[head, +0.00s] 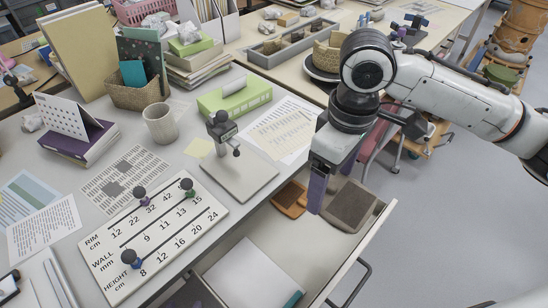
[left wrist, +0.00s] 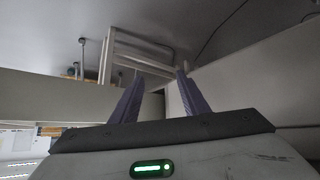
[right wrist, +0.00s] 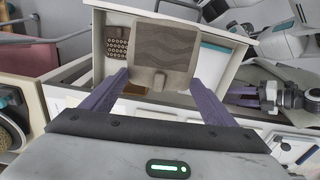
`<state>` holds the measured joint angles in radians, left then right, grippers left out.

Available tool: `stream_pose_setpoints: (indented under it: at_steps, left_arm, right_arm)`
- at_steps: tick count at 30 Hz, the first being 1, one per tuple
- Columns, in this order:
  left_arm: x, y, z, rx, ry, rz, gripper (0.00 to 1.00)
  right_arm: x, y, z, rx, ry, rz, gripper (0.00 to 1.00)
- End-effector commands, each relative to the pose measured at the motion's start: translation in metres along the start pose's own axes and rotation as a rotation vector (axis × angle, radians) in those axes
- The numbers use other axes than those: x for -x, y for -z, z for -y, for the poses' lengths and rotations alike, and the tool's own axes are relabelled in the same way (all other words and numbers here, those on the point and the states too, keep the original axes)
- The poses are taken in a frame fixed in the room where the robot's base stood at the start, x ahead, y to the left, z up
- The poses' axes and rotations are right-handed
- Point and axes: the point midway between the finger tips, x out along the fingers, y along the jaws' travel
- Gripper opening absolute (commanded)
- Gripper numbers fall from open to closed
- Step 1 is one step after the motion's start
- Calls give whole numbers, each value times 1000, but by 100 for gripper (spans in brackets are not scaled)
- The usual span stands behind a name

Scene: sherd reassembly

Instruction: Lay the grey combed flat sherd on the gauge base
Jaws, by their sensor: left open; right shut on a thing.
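The grey combed flat sherd (head: 352,207) is at the drawer's right end in the head view. The right wrist view shows its wavy combed face (right wrist: 165,45) and a small knob at its near edge. My right gripper (head: 332,190) is shut on this sherd; its fingers (right wrist: 158,80) lie at the sherd's sides. I cannot tell whether the sherd touches the drawer floor. The gauge base (head: 240,183) is a bare pale plate with a dark post at its back, on the desk left of the sherd. My left gripper (left wrist: 157,75) is open and empty in the left wrist view.
The open drawer (head: 240,235) also holds a brown sherd (head: 290,199) and a white sheet (head: 252,275). A pegged gauge board (head: 155,235) lies left of the base.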

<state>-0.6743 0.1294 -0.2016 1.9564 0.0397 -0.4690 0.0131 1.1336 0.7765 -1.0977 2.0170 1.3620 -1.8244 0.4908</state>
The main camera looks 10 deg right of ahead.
Motion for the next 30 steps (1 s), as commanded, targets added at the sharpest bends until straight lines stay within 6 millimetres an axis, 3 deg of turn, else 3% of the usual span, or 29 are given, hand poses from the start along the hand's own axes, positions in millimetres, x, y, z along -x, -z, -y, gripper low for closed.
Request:
stream_pose_setpoints:
  at_steps: [5, 30]
  left_arm:
    - [9, -13, -2, 6, -1, 32, 41]
    - [21, 8, 4, 8, 10, 20, 41]
  right_arm:
    - [-2, 20, 1, 415, 7, -6, 56]
    - [-24, 97, 12, 2332, 0, -2, 56]
